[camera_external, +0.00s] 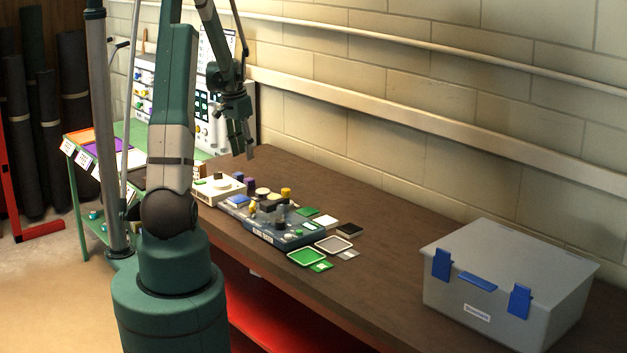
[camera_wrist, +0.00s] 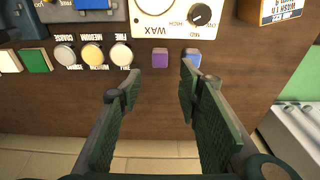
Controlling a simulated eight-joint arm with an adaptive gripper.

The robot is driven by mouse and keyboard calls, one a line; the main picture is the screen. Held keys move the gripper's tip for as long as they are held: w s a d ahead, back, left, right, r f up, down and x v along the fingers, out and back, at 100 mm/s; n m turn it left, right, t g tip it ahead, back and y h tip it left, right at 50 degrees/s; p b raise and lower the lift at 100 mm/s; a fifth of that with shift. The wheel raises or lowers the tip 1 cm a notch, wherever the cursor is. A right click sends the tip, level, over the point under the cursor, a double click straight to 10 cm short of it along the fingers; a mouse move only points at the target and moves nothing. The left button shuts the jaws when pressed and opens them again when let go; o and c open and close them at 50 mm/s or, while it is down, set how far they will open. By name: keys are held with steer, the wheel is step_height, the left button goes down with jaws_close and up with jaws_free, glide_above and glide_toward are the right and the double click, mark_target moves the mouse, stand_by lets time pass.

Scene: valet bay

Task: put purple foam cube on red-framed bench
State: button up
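A small purple foam cube (camera_wrist: 160,58) sits on the dark brown bench top (camera_wrist: 70,105) in the wrist view. The bench (camera_external: 390,250) has a red frame (camera_external: 275,320) underneath. My gripper (camera_external: 241,150) hangs above the far end of the bench. In the wrist view my gripper (camera_wrist: 160,88) is open and empty, its fingertips spread around the cubes' line, apart from them.
A white wax unit (camera_wrist: 165,18) with a knob is beside the cubes. Round pads (camera_wrist: 92,52) and green and white blocks line up to their left. A grey case (camera_external: 500,280) stands at the near right. The block wall (camera_external: 400,150) runs behind.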

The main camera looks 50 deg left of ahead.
steer(key=shift+d, duration=0.1)
stand_by(0.5)
steer(key=d+r+t, duration=0.1)
steer(key=d+r, duration=0.4)
steer(key=d, duration=0.4)
steer(key=d+r+y, duration=0.1)
steer(key=d+r, duration=0.4)
steer(key=d, duration=0.5)
steer(key=d+r+t, duration=0.1)
steer(key=d+r, duration=0.4)
steer(key=d, duration=0.4)
steer(key=s+d+r+t, duration=0.1)
steer(key=s+d, duration=0.7)
steer(key=d, duration=0.4)
steer(key=s+d+r+t+h, duration=0.1)
steer(key=s+d+t, duration=0.1)
steer(key=s+d, duration=0.6)
steer(key=shift+s+d, duration=0.3)
steer(key=shift+d, duration=1.85)
step_height(320, 180, down, 7)
steer(key=b, duration=0.6)
steer(key=shift+r+b, duration=0.15)
steer(key=shift+b, duration=0.2)
